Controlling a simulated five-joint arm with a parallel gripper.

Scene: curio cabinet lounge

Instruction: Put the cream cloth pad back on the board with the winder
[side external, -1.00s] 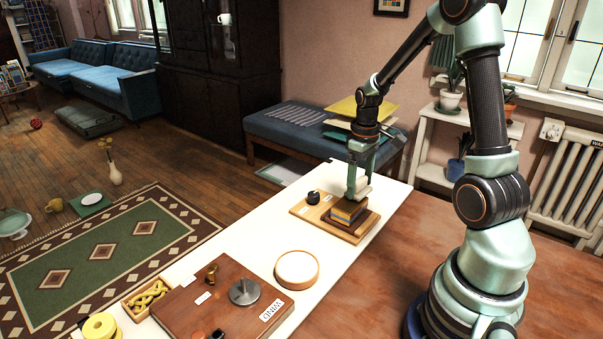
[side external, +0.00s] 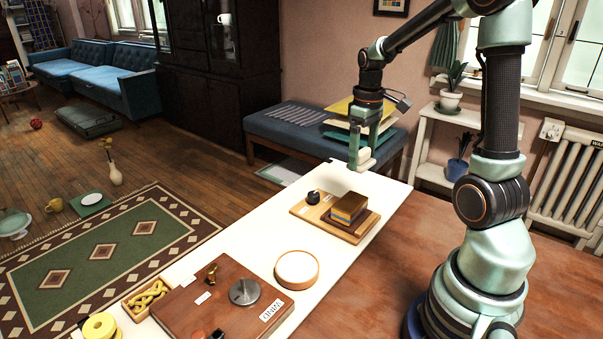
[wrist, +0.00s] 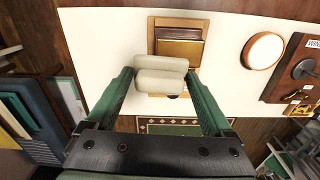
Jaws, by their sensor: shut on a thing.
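My gripper (side external: 359,160) is shut on the cream cloth pad (side external: 366,156), holding it in the air above the far end of the white table. In the wrist view the pad (wrist: 160,80) shows as two cream rounded parts between the fingers (wrist: 161,98). The reddish-brown board (side external: 200,310) with a label partly reading "WIND" lies at the near left, bearing a grey metal disc with a post (side external: 244,291) and a brass piece (side external: 211,273). It shows partly at the right of the wrist view (wrist: 283,85). Which part is the winder is unclear.
A light wooden board (side external: 345,236) with a stacked brown block (side external: 348,207) and black knob (side external: 313,197) lies near my gripper. A round cream-topped wooden piece (side external: 297,268) stands between the boards. A tray of yellow links (side external: 147,298) and yellow spool (side external: 99,327) are at left.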

